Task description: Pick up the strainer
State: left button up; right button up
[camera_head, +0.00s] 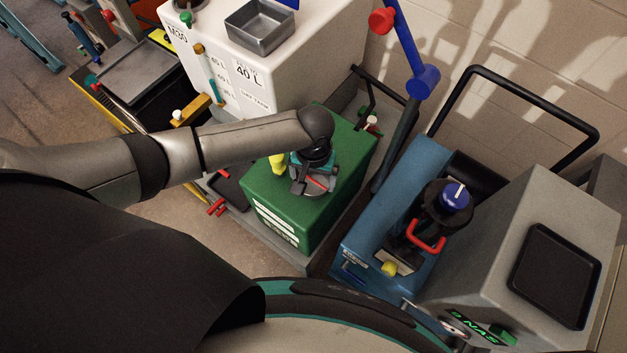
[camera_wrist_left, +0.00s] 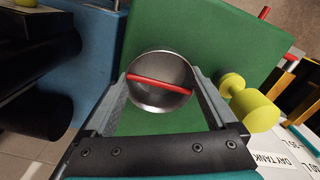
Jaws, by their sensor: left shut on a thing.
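The strainer (camera_wrist_left: 160,98) is a round grey metal cup with a red bar across its mouth. In the left wrist view it sits between the two fingers of my left gripper (camera_wrist_left: 161,76), which is shut on it from both sides. In the head view my left gripper (camera_head: 313,186) points down at the top of the green tank (camera_head: 345,150), and the red bar of the strainer shows between its fingers. I cannot tell whether the strainer is still seated in the tank top or lifted clear. My right gripper is not in view.
A yellow fitting (camera_head: 277,163) stands on the green tank beside my gripper; it also shows in the left wrist view (camera_wrist_left: 252,108). A blue unit (camera_head: 375,215) with a red handle stands to the right. A white day tank (camera_head: 225,65) with a metal tray (camera_head: 260,27) stands behind.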

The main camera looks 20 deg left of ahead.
pick_arm(q)
jog(key=c, duration=0.4)
jog(key=shift+c, duration=0.3)
jog(key=shift+r, duration=0.15)
